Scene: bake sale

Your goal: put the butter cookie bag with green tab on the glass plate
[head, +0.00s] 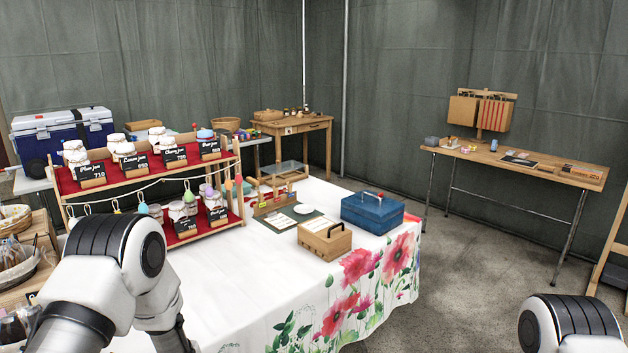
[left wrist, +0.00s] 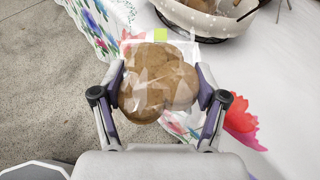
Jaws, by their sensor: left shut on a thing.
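In the left wrist view my left gripper (left wrist: 160,88) is shut on a clear bag of round brown butter cookies (left wrist: 158,82). One finger presses on each side of the bag. A yellow-green tab (left wrist: 160,35) shows at the bag's top edge. The bag is above the floor and the edge of the flowered tablecloth. In the head view my left arm enters at the lower left, and its gripper and the bag are out of sight. Only a piece of my right arm shows at the lower right, without its gripper.
A lined basket (left wrist: 210,22) stands on the cloth beyond the bag. On the white tablecloth (head: 245,285) are a tiered jar stand (head: 152,198), a wooden box (head: 324,243) and a blue case (head: 372,213).

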